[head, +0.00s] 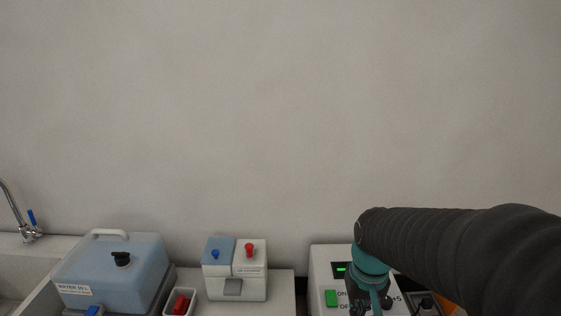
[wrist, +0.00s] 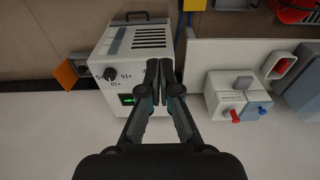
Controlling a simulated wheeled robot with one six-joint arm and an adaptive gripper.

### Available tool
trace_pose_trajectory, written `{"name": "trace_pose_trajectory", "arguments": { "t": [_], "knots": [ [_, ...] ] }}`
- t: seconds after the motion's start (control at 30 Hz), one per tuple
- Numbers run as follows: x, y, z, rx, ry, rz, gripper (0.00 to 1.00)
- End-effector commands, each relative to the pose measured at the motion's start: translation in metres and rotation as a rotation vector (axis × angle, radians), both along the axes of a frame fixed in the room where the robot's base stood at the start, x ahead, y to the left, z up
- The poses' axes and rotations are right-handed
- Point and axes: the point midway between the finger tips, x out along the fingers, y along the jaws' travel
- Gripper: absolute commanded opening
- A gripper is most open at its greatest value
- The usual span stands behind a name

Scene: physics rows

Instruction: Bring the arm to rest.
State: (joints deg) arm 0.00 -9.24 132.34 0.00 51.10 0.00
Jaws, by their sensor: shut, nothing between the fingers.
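My gripper (wrist: 160,68) is shut and empty in the wrist view. Its fingertips point at a white box-shaped device (wrist: 140,50) with a vent grille, a black knob and a green display. In the head view my dark sleeved arm comes in from the right and bends down at a teal joint, in front of that device (head: 322,270). The arm hides part of the device's front, and my fingertips are not clear there. From these views I cannot tell how far the fingers are from the device.
A small white and blue unit (head: 235,284) with a red and a blue knob stands left of the device. Farther left are a small white tray (head: 194,302) with a red item, a blue water container (head: 112,275) and a sink tap (head: 20,218). The wall above is bare.

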Motion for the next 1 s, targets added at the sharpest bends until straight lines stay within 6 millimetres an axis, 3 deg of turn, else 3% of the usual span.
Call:
{"name": "trace_pose_trajectory", "arguments": {
  "t": [0.3, 0.5, 0.7, 1.0],
  "knots": [
    [-0.064, 0.0, 0.05, 0.0, -0.167, 0.0, 0.0],
    [-0.092, 0.0, 0.076, 0.0, -0.287, 0.0, 0.0],
    [-0.102, 0.0, 0.099, 0.0, -0.375, 0.0, 0.0],
    [-0.104, 0.0, 0.104, 0.0, -0.391, 0.0, 0.0]
  ]
}}
